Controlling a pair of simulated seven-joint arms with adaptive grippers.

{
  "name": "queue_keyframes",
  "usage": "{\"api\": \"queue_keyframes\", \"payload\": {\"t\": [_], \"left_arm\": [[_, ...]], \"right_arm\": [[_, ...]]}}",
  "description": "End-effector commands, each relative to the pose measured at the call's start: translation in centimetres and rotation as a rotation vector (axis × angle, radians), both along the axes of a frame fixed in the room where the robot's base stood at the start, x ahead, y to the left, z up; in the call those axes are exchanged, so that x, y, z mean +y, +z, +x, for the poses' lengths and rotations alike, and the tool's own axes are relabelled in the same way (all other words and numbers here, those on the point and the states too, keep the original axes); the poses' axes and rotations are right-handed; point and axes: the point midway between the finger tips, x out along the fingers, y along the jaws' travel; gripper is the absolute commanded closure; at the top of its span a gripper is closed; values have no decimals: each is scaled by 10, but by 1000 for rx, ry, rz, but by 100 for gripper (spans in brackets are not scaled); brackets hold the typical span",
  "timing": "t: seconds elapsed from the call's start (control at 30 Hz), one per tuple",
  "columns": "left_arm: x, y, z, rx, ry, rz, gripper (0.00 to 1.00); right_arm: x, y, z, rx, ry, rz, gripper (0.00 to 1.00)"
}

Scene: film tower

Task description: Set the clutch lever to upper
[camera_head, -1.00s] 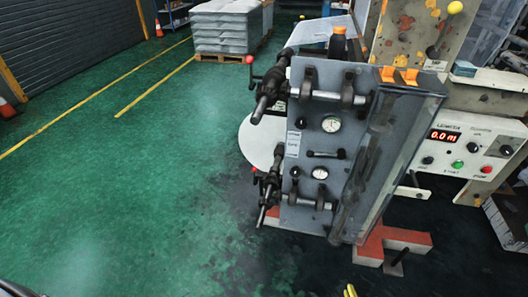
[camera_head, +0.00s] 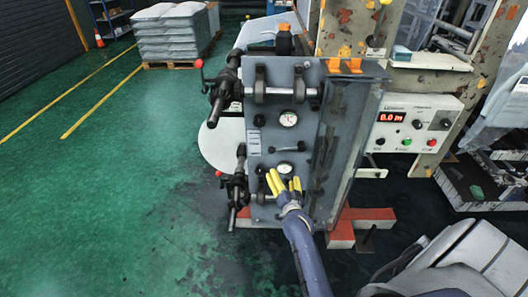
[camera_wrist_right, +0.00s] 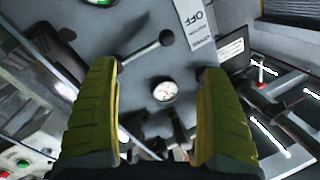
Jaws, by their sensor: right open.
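A short black lever (camera_head: 287,147) lies nearly level on the front of the grey machine panel (camera_head: 312,100), between two round gauges. I take it for the clutch lever, though no name on it is legible. In the right wrist view the lever's round black knob (camera_wrist_right: 166,38) is beyond the fingertips, near a label reading OFF. My right gripper (camera_head: 285,182) has yellow fingers, spread and empty, in front of the panel's lower part, below the lever. In the right wrist view the open fingers (camera_wrist_right: 156,80) frame the lower gauge (camera_wrist_right: 165,92). My left gripper is out of view.
Black rollers and shafts with a red knob (camera_head: 199,64) stick out at the panel's left. A control box (camera_head: 414,122) with a red display stands to the right. Red and white feet (camera_head: 342,234) are below.

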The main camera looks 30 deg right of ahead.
Motion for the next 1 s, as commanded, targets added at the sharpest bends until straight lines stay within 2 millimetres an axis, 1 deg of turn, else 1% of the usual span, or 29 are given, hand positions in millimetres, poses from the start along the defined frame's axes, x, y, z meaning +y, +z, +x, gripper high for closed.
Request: {"api": "queue_keyframes", "payload": {"t": [0.2, 0.7, 0.83, 1.0], "left_arm": [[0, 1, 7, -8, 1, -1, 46], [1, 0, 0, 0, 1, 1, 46], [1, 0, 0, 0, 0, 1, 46], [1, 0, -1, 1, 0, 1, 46]], "right_arm": [[-11, 1, 30, 0, 1, -1, 19], [-41, 0, 115, 1, 1, -2, 19], [-47, 1, 131, 2, 1, -3, 19], [-52, 0, 146, 2, 1, 0, 19]]}}
